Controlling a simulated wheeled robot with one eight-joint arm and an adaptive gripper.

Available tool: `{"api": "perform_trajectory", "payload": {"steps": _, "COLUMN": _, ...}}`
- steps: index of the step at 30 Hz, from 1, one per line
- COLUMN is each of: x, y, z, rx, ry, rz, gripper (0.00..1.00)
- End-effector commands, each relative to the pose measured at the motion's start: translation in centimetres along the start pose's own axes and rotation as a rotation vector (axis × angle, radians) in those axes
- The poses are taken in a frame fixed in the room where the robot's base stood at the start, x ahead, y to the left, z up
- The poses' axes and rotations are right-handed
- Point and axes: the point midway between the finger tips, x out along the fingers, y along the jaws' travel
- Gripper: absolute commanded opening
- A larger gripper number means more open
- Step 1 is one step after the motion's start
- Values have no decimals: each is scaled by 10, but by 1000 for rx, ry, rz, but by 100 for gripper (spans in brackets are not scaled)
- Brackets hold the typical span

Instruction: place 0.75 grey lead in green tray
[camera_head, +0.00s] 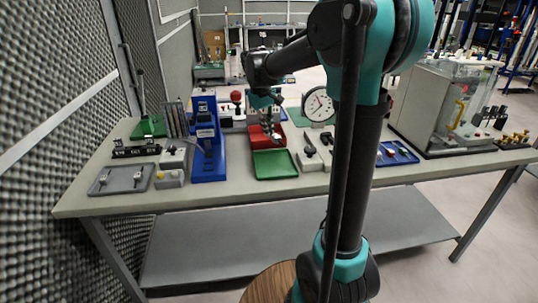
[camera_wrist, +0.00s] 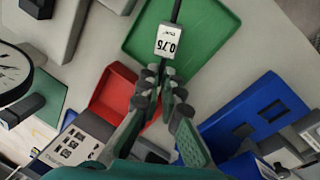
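The 0.75 grey lead (camera_wrist: 168,42) shows in the wrist view as a thin dark rod with a white tag reading 0.75, upside down. My gripper (camera_wrist: 160,80) has its fingertips closed around the near end of the lead, and the rod points away over the green tray (camera_wrist: 133,42). How high it is above the tray floor is hard to tell. In the head view, the green tray (camera_head: 274,166) lies at the table's front edge, and my gripper (camera_head: 270,132) is over the red tray just behind it. The lead is too small to make out there.
The red tray (camera_head: 256,140) adjoins the green tray. A blue stand (camera_head: 208,150) is left of it, and grey blocks (camera_head: 312,158) and a dial gauge (camera_head: 318,104) are to the right. A blue tray (camera_head: 397,154) lies farther right. The foam wall (camera_head: 50,100) is at left.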

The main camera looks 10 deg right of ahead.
Motion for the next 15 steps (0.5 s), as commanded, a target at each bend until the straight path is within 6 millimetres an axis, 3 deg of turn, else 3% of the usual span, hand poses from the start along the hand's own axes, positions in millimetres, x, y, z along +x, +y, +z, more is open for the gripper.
{"api": "perform_trajectory", "payload": {"steps": 6, "x": 46, "y": -9, "z": 0, "rx": 0, "ry": 0, "rz": 0, "gripper": 0}}
{"api": "perform_trajectory", "payload": {"steps": 15, "x": 74, "y": -14, "z": 0, "rx": 0, "ry": 0, "rz": 0, "gripper": 0}}
